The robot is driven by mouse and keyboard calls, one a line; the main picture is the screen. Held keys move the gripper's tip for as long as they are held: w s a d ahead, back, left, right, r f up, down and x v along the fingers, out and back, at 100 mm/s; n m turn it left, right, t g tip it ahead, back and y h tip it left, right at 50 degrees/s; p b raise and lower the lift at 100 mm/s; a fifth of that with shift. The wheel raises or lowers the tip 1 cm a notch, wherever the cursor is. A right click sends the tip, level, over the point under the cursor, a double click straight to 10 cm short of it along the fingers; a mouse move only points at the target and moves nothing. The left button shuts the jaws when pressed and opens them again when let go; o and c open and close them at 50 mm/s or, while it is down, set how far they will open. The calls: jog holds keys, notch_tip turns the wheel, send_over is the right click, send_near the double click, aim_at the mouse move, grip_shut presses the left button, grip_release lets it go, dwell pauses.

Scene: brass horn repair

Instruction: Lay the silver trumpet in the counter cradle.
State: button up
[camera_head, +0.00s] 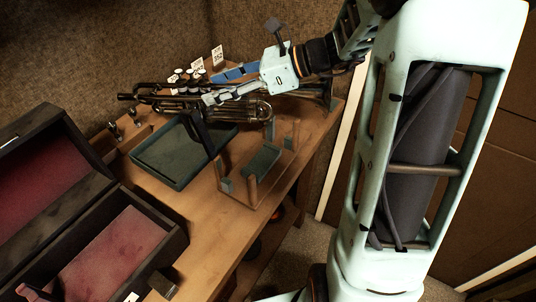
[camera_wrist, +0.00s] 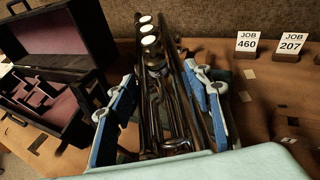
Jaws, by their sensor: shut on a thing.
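The trumpet, dark and shiny with white-topped valves, lies lengthwise between my gripper's blue fingers in the wrist view (camera_wrist: 170,90). In the head view the trumpet (camera_head: 258,109) spans the back of the counter, its bell end to the right. My gripper (camera_head: 218,100) is shut on it around the valve section; the fingers also show in the wrist view (camera_wrist: 160,88). I cannot tell whether the trumpet touches anything below. The counter cradle (camera_head: 262,162), a wooden base with upright posts and a green pad, stands in front of the trumpet, and its pad looks empty.
A grey-green tray (camera_head: 165,172) lies left of the cradle. An open dark case (camera_head: 120,240) with red lining fills the left front. Job cards (camera_wrist: 248,42) stand at the back. Small mouthpiece-like parts (camera_head: 114,131) stand near the left edge. The counter ends right of the cradle.

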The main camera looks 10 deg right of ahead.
jog(key=shift+w+r, duration=0.1)
jog(key=shift+r, duration=0.1)
jog(key=shift+w+a+r, duration=0.15)
jog(key=shift+w+a, duration=0.05)
jog(key=shift+w, duration=0.05)
jog(key=w+d+r+m+t+h+p, duration=0.3)
jog(key=w+r+m+t+h+p, duration=0.3)
jog(key=w+m+t+p, duration=0.45)
jog(key=d+r+m+g+h+p, duration=0.1)
jog(key=d+r+m+h+p, duration=0.2)
jog(key=d+h, duration=0.3)
jog(key=shift+d+h, duration=0.3)
jog(key=shift+d, duration=0.4)
